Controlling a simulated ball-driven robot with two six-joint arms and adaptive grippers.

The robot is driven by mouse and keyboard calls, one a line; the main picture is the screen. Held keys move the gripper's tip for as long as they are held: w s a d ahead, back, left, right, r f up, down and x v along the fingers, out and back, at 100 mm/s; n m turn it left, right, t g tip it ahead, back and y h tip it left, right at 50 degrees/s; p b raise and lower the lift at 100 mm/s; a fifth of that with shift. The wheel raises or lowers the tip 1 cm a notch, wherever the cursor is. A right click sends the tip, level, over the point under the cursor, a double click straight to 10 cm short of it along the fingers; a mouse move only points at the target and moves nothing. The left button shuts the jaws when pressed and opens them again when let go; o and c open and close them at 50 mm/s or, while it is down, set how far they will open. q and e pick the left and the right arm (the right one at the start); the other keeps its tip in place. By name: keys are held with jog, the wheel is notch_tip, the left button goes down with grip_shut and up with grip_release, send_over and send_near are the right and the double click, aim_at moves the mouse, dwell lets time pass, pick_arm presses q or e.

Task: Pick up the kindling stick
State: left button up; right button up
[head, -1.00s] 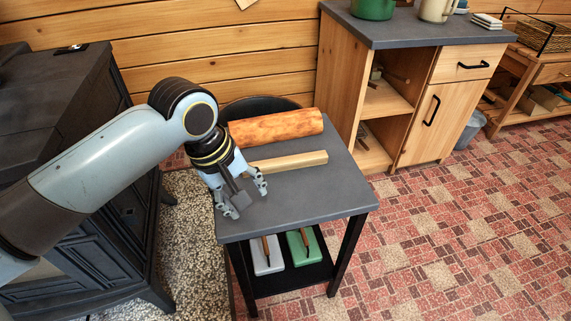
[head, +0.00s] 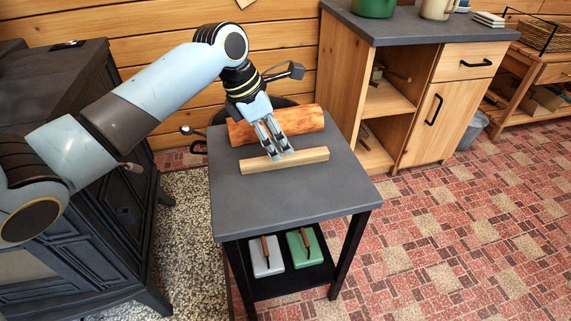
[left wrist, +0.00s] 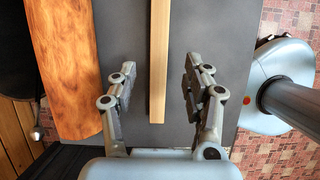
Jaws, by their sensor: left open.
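The kindling stick (head: 290,161) is a pale, square-edged length of wood lying on the grey top of the small side table (head: 300,195). My left gripper (head: 280,153) is over the stick, its fingers pointing down at the stick's middle in the head view. In the left wrist view the stick (left wrist: 159,60) runs between the two open fingers of the left gripper (left wrist: 157,88), with a gap on each side. The fingers do not hold it. The right gripper is not in view.
A thicker reddish-brown log (head: 304,121) lies just behind the stick on the same table. A black stove (head: 70,190) stands to the left, a wooden cabinet (head: 440,110) to the back right. The table's front part is clear. Two brushes or similar tools lie on the lower shelf.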

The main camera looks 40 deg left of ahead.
aim_at(284, 157)
pick_arm(q)
jog(key=shift+w+f+b, duration=0.1)
jog(key=shift+f+b, duration=0.2)
jog(key=shift+f, duration=0.25)
jog(key=b+x, duration=0.2)
jog(key=x, duration=0.2)
jog(key=shift+a, duration=0.1)
jog(key=shift+r, duration=0.1)
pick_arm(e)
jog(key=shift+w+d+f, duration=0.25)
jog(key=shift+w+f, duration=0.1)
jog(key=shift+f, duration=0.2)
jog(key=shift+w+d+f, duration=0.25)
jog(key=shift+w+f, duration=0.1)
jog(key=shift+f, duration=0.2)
pick_arm(q)
grip_shut()
